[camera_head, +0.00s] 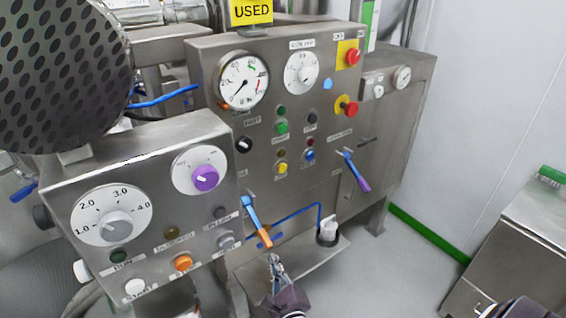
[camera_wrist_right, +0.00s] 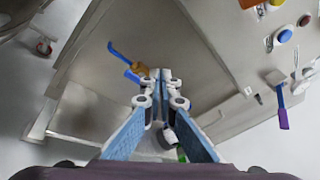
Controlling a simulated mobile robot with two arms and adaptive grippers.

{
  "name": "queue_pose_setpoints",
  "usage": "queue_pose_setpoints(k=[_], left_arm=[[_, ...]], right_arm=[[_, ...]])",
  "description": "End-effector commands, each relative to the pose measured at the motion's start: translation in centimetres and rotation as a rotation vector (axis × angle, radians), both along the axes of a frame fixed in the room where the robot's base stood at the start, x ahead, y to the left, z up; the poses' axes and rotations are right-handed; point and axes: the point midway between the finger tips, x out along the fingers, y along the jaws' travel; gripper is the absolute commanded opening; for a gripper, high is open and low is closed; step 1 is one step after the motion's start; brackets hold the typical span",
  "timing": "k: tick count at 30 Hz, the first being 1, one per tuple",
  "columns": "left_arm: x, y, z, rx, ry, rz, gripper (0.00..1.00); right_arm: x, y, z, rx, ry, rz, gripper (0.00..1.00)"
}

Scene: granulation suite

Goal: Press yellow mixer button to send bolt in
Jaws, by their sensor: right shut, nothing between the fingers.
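The yellow button (camera_head: 281,168) is on the middle steel control panel (camera_head: 245,125) in the head view, below the green button and left of a blue one. My right gripper (camera_head: 273,261) is at the bottom middle of the head view, below and apart from the yellow button. Its blue-padded fingers (camera_wrist_right: 160,100) are closed together in the wrist view, with nothing between them. I cannot make out a bolt. My left gripper is not in view.
A blue-and-orange lever (camera_head: 257,222) is just above my right gripper. A blue-and-purple lever (camera_head: 353,171) is on the panel to the right. A nearer control box (camera_head: 140,215) with dials stands at left. A steel cabinet (camera_head: 520,250) is at far right, with open floor before it.

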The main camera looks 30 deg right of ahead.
Motion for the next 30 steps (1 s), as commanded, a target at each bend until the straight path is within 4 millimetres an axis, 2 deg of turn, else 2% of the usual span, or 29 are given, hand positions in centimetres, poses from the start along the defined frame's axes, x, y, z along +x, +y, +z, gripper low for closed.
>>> queue_pose_setpoints(k=[1,3,6,9,12,15,18,30], left_arm=[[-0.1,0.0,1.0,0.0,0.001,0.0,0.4],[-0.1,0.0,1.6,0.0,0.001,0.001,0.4],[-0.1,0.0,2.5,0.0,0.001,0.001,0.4],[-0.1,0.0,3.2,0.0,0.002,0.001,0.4],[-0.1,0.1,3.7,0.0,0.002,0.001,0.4],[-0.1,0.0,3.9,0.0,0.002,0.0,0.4],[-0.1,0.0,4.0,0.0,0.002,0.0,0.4],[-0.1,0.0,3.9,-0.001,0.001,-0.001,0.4]], right_arm=[[0.7,-1.2,3.9,0.124,-0.092,-0.055,0.0],[1.2,-3.0,8.2,0.313,-0.225,-0.129,0.0],[1.2,-5.4,13.6,0.575,-0.41,-0.213,0.0],[0.7,-7.5,17.8,0.81,-0.577,-0.273,0.0],[0.1,-9.1,20.7,0.994,-0.711,-0.311,0.0],[-0.3,-10.1,22.2,1.11,-0.793,-0.33,0.0],[-0.5,-10.4,22.6,1.159,-0.826,-0.337,0.0],[-0.3,-10.4,22.6,1.161,-0.827,-0.337,0.0]])
